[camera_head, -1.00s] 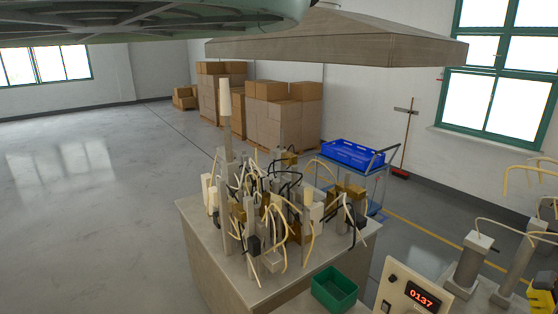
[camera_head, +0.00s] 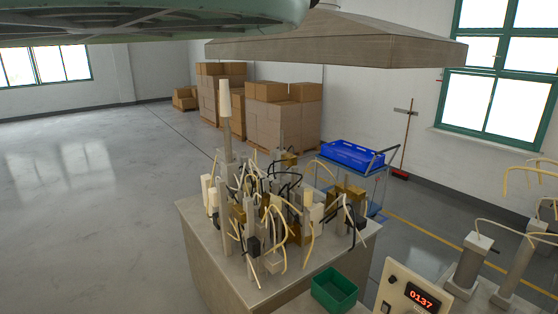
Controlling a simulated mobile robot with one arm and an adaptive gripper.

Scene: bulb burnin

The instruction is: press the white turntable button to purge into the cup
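A machine with a tall pale column (camera_head: 225,115), grey posts, brass-coloured blocks, and cream and black hoses stands on a grey bench (camera_head: 218,262). Several white cylinders (camera_head: 207,190) show among its parts. I cannot make out a white turntable button or a cup in this clutter. My gripper is not in view.
A green open bin (camera_head: 335,290) stands at the bench's front right. A blue crate (camera_head: 352,154) sits on a cart behind. Cardboard boxes (camera_head: 282,120) stand farther back. Floor at left is clear.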

